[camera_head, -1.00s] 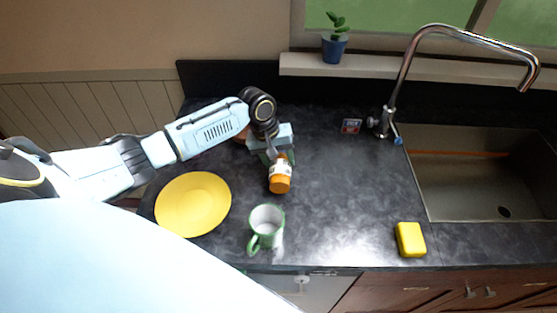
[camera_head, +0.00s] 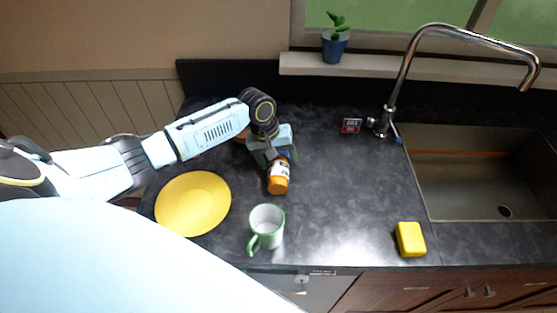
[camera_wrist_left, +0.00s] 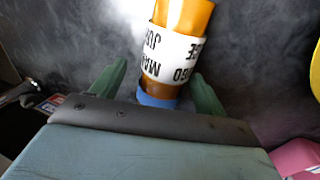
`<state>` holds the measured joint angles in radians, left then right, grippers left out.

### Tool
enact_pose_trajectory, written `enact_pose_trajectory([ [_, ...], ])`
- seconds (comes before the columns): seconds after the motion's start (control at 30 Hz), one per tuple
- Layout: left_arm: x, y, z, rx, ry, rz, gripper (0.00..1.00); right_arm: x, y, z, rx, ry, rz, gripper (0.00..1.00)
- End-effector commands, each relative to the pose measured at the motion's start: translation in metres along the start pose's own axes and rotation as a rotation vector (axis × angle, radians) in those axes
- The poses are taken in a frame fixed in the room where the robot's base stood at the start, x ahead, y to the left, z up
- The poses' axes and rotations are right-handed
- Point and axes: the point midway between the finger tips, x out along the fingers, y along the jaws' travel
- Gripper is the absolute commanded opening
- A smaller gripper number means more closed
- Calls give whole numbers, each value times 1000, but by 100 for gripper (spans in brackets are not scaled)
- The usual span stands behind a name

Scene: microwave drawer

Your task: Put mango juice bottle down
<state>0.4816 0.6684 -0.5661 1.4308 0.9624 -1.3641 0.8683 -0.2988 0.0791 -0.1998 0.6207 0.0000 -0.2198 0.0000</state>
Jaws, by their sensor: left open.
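The mango juice bottle (camera_head: 278,177), orange with a white label, is at the middle of the dark counter, behind the green-and-white mug. In the left wrist view the bottle (camera_wrist_left: 172,55) has its blue cap end nearest my palm and its orange body pointing away. My left gripper (camera_head: 272,155) is at the cap end of the bottle. Its green fingers (camera_wrist_left: 163,85) are open, one on each side of the bottle, with a visible gap on each side. I cannot tell exactly how the base meets the counter. My right gripper is not in view.
A yellow plate (camera_head: 193,204) lies left of the bottle, and the mug (camera_head: 266,228) stands in front. A yellow sponge-like block (camera_head: 410,239) is near the front edge. The sink (camera_head: 470,175) and faucet (camera_head: 392,95) are at right. Counter between bottle and sink is clear.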

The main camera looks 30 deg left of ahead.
Motion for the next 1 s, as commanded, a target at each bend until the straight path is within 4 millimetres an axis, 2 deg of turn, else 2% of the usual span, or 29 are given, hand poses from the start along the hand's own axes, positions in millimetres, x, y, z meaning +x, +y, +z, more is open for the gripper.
enact_pose_trajectory([
  [0.3, -64, 0, -1, 1, 4, 0, 74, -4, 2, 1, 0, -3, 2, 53],
  [0.5, -100, 0, -1, 0, 2, 0, 74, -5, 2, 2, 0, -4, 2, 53],
  [0.7, -116, 0, 0, 0, 1, 1, 74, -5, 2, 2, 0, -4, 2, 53],
  [1.0, -117, 0, 0, 0, -1, 0, 74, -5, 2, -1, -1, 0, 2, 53],
])
